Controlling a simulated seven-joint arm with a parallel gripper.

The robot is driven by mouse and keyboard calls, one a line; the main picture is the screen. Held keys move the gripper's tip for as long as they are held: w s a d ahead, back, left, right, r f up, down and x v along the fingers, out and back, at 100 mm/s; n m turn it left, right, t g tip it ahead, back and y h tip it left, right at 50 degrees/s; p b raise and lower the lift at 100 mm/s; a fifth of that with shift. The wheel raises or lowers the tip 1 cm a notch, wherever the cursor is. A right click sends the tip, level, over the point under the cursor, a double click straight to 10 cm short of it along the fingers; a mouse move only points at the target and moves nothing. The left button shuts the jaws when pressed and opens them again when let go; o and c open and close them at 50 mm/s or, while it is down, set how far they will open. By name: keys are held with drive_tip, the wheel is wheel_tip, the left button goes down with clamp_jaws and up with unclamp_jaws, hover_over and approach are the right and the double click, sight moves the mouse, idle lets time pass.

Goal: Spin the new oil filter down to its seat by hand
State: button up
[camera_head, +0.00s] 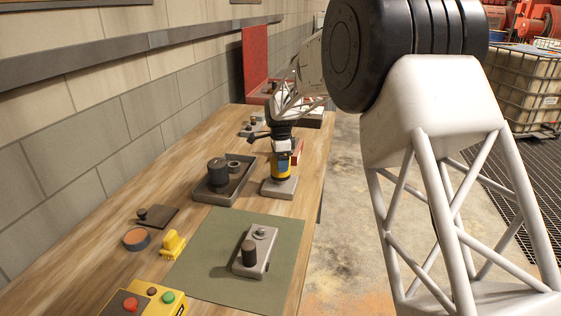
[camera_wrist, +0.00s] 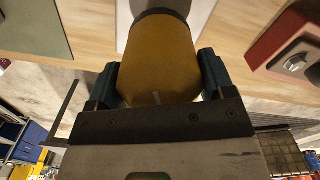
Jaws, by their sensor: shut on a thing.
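The yellow-orange oil filter (camera_head: 280,172) stands upright over a grey block (camera_head: 279,189) near the right edge of the bench. In the wrist view the filter (camera_wrist: 160,58) fills the middle, with a dark band at its far end and a grey surface beyond. My gripper (camera_head: 281,158) is shut on the filter from above, and in the wrist view one finger (camera_wrist: 105,83) lies on each side of it. Whether the filter's lower end touches a sealing face is hidden.
A dark tray (camera_head: 210,201) with dark cylinders is just left of the filter. A red block (camera_head: 298,148) is behind. A yellow button box (camera_head: 150,303) is at front left.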

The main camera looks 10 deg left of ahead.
drive_tip(key=m, duration=0.7)
idle(0.3)
drive_tip(key=o, duration=1.1)
drive_tip(key=shift+r, duration=3.9)
